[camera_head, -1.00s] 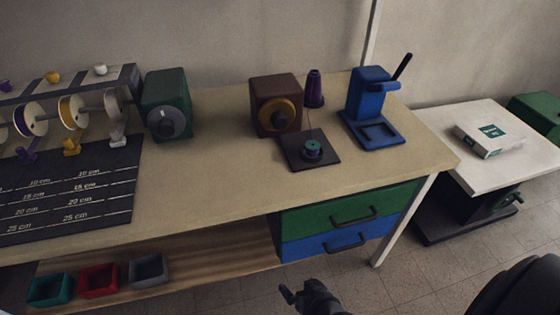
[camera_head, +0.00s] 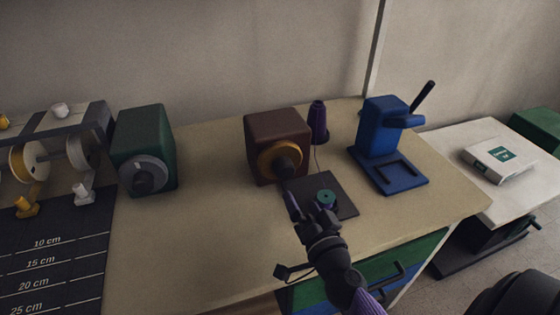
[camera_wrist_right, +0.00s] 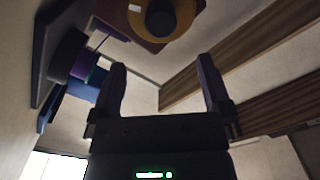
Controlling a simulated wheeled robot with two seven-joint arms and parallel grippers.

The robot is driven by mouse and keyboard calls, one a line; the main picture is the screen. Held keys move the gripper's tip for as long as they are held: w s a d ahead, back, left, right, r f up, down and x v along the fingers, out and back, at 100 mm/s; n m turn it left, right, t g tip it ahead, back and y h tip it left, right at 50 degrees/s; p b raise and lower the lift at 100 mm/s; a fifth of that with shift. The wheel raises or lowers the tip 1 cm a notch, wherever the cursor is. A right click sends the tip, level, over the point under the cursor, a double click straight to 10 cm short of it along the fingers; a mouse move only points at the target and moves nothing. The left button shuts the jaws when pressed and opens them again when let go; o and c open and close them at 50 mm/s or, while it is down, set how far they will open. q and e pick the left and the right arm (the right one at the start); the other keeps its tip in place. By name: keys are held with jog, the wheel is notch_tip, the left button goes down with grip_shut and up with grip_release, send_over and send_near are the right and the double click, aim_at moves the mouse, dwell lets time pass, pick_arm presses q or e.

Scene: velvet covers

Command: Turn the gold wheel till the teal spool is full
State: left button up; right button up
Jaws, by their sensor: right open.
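The gold wheel (camera_head: 265,165) is a ring with a dark hub on the front of a brown box (camera_head: 262,130). In the right wrist view the gold wheel (camera_wrist_right: 187,14) shows at the top, ahead of the fingers. The teal spool (camera_head: 326,195) stands on a dark square plate (camera_head: 345,207) in front of the box; how much thread it carries is unclear. My right gripper (camera_head: 308,204) is open and empty, in front of and below the wheel, close to the spool in the picture. Its two fingers (camera_wrist_right: 162,68) are spread apart. My left gripper is out of view.
A purple thread cone (camera_head: 318,120) stands behind the plate, a thin thread running down from it. A blue press-like device (camera_head: 380,130) stands right. A green box with a grey knob (camera_head: 145,150) stands left. The tabletop (camera_head: 190,240) between is clear.

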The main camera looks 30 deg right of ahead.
aim_at(287, 174)
jog(key=shift+w+r, duration=0.1)
jog(key=shift+w, duration=0.35)
jog(key=x, duration=0.7)
jog(key=shift+w+d+b, duration=0.1)
jog(key=shift+w+b, duration=0.2)
jog(key=shift+b, duration=0.1)
jog(key=shift+w+d, duration=0.1)
jog(key=shift+w, duration=0.35)
jog(key=shift+c, duration=0.4)
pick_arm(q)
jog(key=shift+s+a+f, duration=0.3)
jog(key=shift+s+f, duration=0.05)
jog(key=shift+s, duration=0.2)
pick_arm(e)
jog(key=c, duration=1.2)
